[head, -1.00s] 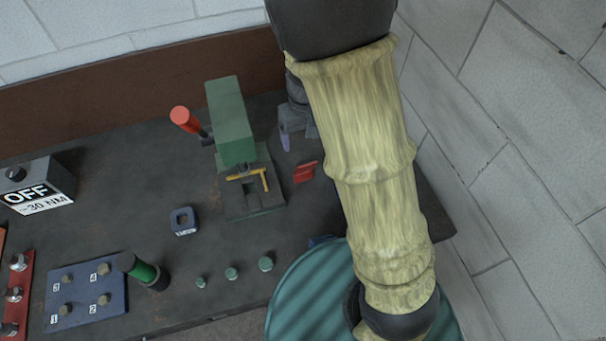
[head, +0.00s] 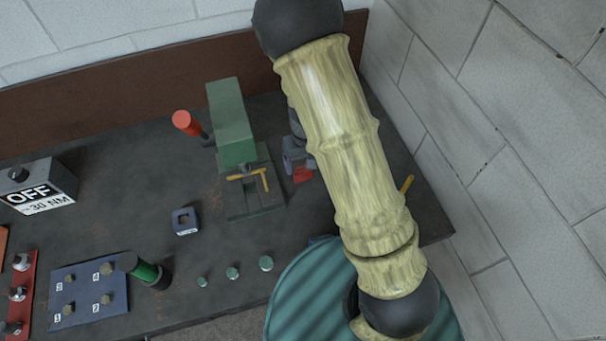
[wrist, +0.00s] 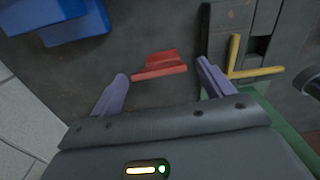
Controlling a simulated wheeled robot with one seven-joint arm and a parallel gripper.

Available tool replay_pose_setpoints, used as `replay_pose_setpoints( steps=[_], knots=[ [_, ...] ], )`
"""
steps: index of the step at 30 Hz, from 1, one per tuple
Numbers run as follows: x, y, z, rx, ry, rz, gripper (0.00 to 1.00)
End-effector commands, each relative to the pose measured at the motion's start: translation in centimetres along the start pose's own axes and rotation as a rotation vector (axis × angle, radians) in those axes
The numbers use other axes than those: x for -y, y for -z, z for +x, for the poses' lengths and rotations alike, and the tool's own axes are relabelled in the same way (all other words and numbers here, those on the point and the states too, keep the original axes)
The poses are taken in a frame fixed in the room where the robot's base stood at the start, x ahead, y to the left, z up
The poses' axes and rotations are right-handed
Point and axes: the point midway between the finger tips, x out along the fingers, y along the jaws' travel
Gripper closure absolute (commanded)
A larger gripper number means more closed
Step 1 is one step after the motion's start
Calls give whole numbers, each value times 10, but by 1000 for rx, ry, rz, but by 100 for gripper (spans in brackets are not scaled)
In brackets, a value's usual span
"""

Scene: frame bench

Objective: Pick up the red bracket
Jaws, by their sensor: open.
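The red bracket (head: 303,174) lies on the dark bench just right of the green press, partly hidden by my gripper in the head view. In the wrist view the red bracket (wrist: 159,65) lies flat ahead of and between my two purple fingers. My gripper (wrist: 163,70) is open and empty, with the fingers spread on either side of the bracket. I cannot tell its exact height above the bench. In the head view my gripper (head: 294,166) is mostly hidden behind my arm.
The green press (head: 232,130) stands close left of the bracket, with a yellow L-shaped piece (head: 262,178) on its base. A second yellow piece (head: 407,184) lies near the right bench edge. A blue object (wrist: 62,18) shows in the wrist view. A white wall closes the right side.

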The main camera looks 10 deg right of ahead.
Motion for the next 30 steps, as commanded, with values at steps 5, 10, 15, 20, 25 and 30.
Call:
replay_pose_setpoints(
  steps=[5,10,15,20,25,30],
  knots=[
    [-1,0,8,3,0,2,20],
    [-1,0,27,4,0,4,20],
    [0,1,48,1,0,3,20],
    [0,1,52,0,1,2,20],
    [0,1,52,0,0,1,20],
    [0,1,52,0,0,1,20]
  ],
)
